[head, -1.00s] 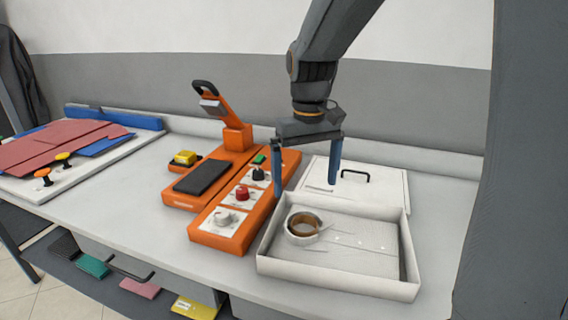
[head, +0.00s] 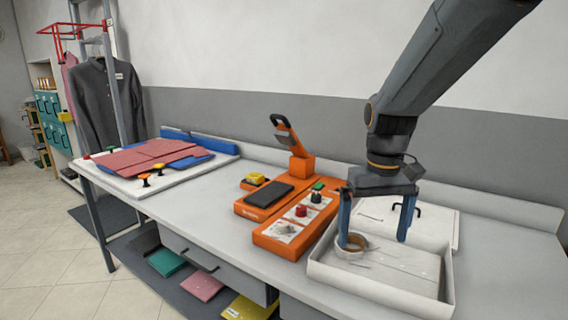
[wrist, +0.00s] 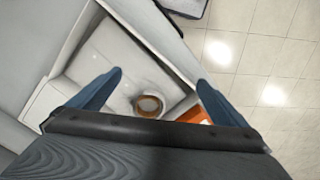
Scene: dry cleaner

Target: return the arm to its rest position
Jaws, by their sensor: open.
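My gripper (head: 376,222) is open, with two blue fingers apart and pointing down over the white open tray (head: 448,290) in the head view. A brown and white tape roll (head: 352,243) lies in the tray's left part, just behind the left finger in the picture. In the wrist view the roll (wrist: 149,105) shows between the spread fingers (wrist: 160,92), with nothing held between them. I cannot tell how high the fingertips are above the tray floor. My arm reaches in from the upper right.
An orange device (head: 290,238) with knobs stands left of the tray, and an orange press (head: 300,165) with a raised handle is behind it. A white box lid with a black handle (head: 408,210) lies behind the tray. A board with red cloth (head: 150,157) is at the left.

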